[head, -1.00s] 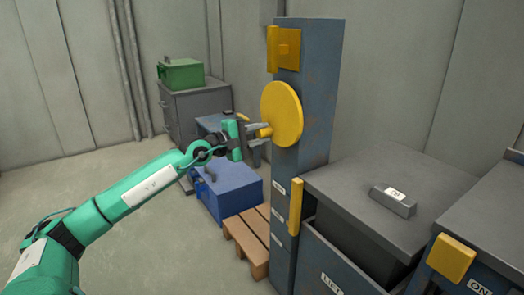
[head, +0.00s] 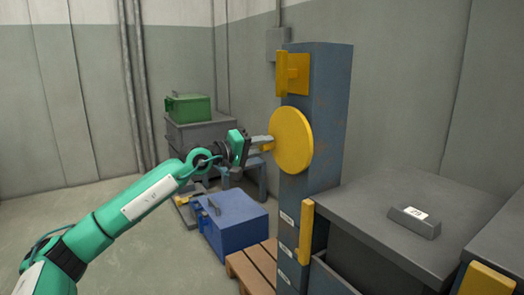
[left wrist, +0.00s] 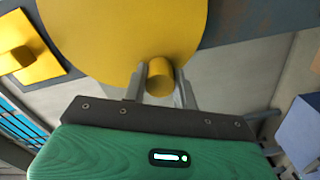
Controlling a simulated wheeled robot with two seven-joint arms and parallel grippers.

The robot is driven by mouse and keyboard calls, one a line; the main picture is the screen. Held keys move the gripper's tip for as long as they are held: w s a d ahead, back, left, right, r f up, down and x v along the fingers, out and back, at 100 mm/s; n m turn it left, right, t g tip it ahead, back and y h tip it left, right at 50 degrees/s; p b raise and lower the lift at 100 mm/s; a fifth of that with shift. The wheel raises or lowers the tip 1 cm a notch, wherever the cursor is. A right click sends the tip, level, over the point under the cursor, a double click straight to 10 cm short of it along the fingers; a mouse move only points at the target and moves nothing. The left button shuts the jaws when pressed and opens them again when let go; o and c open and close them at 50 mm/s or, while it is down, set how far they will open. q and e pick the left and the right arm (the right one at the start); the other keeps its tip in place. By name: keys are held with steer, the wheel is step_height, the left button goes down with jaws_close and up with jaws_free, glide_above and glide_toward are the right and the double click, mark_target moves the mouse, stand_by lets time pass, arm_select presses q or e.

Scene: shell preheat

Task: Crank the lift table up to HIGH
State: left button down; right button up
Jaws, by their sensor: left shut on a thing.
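The yellow crank wheel (head: 291,140) is on the blue-grey post (head: 325,110). Its yellow handle (left wrist: 160,76) sticks out from the disc. My left gripper (head: 263,143) reaches the wheel's left side and is shut on the handle; in the left wrist view the handle sits between its two fingers. The lift table's grey top (head: 370,205) is right of the post. A yellow pointer (head: 307,230) stands beside several small labels on the post, too small to read. A grey bar with a white label (head: 414,222) lies on the table top. My right gripper is not in view.
A blue box (head: 232,225) and wooden pallet (head: 248,268) are on the floor below my left arm. A green box (head: 188,107) is on a grey cabinet behind. A yellow bracket (head: 293,73) sits above the wheel. Open floor lies at left.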

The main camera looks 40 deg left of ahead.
arm_select(q)
steer(key=shift+r, duration=0.1)
stand_by(0.3)
steer(key=c, duration=1.1)
jaws_free()
